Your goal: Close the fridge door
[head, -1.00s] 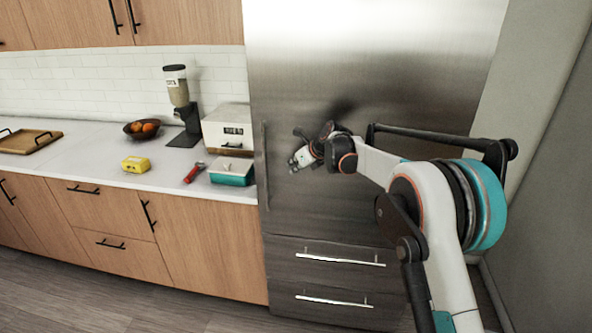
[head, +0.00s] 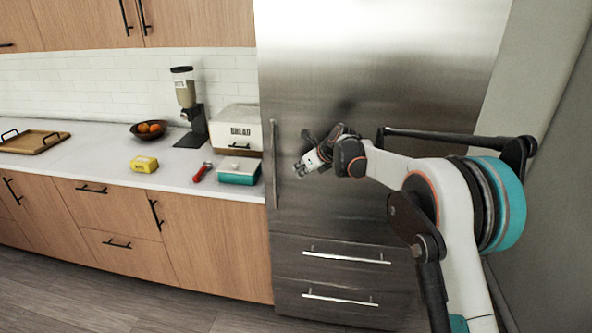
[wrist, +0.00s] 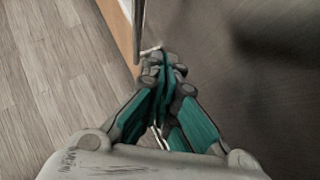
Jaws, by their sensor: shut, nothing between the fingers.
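The stainless steel fridge door (head: 380,80) fills the middle of the head view and looks flush with the fridge front. Its long vertical handle (head: 274,165) is at the door's left edge. My gripper (head: 299,172) is in front of the door, a little right of the handle. In the wrist view my gripper (wrist: 162,62) has its fingers together, with the dark door surface (wrist: 235,90) to its right and a vertical bar, likely the handle, just above the tips. Whether the fingers touch the door cannot be told.
Two drawers with bar handles (head: 345,257) are below the door. A wall (head: 550,140) is at the right. Wood floor is open at front left.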

